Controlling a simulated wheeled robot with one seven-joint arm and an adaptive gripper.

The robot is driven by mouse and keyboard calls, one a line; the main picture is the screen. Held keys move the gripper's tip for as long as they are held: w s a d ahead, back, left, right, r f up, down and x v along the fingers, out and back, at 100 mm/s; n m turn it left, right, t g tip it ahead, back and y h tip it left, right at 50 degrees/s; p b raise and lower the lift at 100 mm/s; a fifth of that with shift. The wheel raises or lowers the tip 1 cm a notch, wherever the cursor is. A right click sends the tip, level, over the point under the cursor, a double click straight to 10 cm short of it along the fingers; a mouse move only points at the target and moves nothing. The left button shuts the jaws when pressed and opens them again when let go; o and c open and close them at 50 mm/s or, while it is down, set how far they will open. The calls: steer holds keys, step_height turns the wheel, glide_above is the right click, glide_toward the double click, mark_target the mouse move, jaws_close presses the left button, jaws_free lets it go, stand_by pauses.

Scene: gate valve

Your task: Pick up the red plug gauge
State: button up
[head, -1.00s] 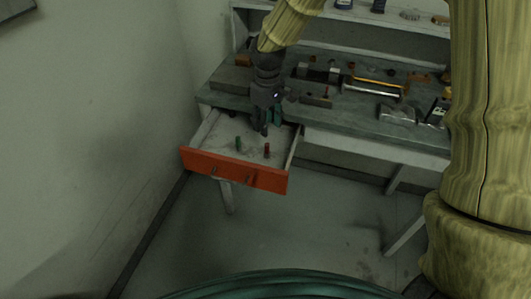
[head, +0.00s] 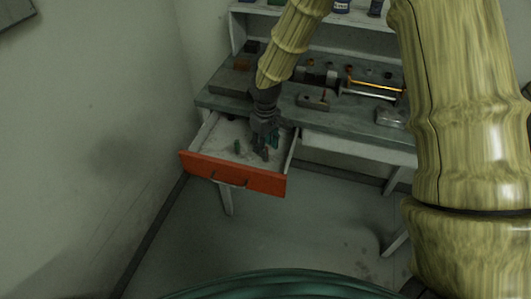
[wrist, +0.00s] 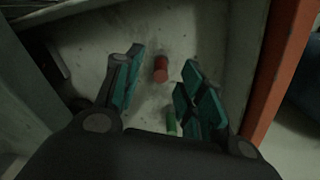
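The red plug gauge (wrist: 161,69) stands in the open drawer. In the wrist view it shows between and just beyond the fingertips of my gripper (wrist: 160,80). My gripper is open, with teal finger pads on both sides, and I see no contact with the gauge. In the head view my gripper (head: 263,150) is down in the drawer and hides the red gauge. A green gauge (head: 237,146) stands in the drawer to the left of my gripper. It also shows in the wrist view (wrist: 171,122), near the right finger.
The drawer (head: 215,140) has an orange front (head: 232,174) with a handle and pale side walls close around my gripper. The workbench (head: 345,118) above holds several tools and blocks. A wall stands at the left. The floor before the drawer is clear.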

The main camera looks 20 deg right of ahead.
steer(key=shift+f, duration=1.05)
jaws_close()
steer(key=shift+r, duration=0.15)
